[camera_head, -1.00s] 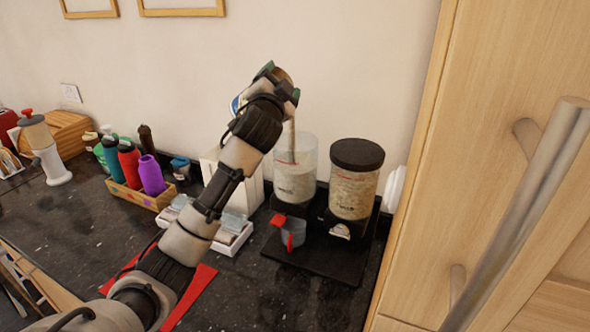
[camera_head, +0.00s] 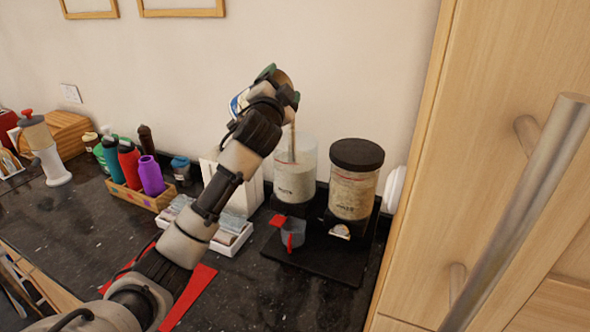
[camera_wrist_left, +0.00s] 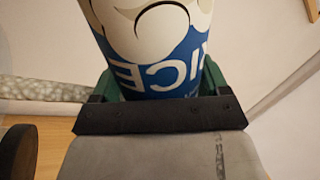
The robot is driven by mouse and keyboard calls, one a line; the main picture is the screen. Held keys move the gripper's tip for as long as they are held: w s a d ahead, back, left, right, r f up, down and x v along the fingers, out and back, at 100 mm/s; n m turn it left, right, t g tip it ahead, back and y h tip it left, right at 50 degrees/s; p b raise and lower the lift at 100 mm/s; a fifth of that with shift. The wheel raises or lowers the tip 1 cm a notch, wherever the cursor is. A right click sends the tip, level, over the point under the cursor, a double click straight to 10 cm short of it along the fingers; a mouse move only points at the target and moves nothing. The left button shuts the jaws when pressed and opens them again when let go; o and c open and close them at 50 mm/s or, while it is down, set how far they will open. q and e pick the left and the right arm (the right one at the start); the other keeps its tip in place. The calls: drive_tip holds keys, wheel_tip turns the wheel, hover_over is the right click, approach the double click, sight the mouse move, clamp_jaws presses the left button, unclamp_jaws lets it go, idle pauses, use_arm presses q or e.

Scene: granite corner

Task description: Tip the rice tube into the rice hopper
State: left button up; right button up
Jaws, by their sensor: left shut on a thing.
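My left gripper (camera_head: 270,84) is shut on the rice tube (camera_head: 239,103), high above the counter. The tube is tipped over, and its blue and white label with upside-down lettering fills the upper left wrist view (camera_wrist_left: 152,40). A pale stream of rice (camera_head: 292,132) falls from its mouth into the open, clear rice hopper (camera_head: 296,180), left of the lidded one. The hopper holds pale rice in its lower part. The stream also crosses the left side of the left wrist view (camera_wrist_left: 40,89). My right gripper is not in view.
A black-lidded dispenser (camera_head: 354,190) stands close to the right on the same dark stand. A grey cup with a red handle (camera_head: 293,233) sits in front. Bottles in a wooden box (camera_head: 141,198) and white trays (camera_head: 232,240) are left. A tall wooden cabinet (camera_head: 490,120) bounds the right.

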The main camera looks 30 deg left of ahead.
use_arm(q)
drive_tip(key=shift+f+m, duration=0.3)
drive_tip(key=shift+m, duration=0.2)
drive_tip(key=shift+d+f, duration=0.1)
drive_tip(key=shift+f+m+t+h, duration=0.25)
drive_tip(key=shift+m+t+h, duration=0.05)
drive_tip(key=shift+m, duration=0.3)
drive_tip(key=shift+d+f+b, duration=0.1)
drive_tip(key=shift+f+b, duration=0.05)
drive_tip(key=shift+b, duration=0.15)
drive_tip(key=shift+f+m, duration=0.3)
drive_tip(key=shift+m, duration=0.2)
drive_tip(key=shift+d+f+h, duration=0.1)
drive_tip(key=shift+h, duration=0.2)
drive_tip(key=shift+f+m, duration=0.3)
drive_tip(key=shift+m, duration=0.2)
drive_tip(key=shift+d+f, duration=0.1)
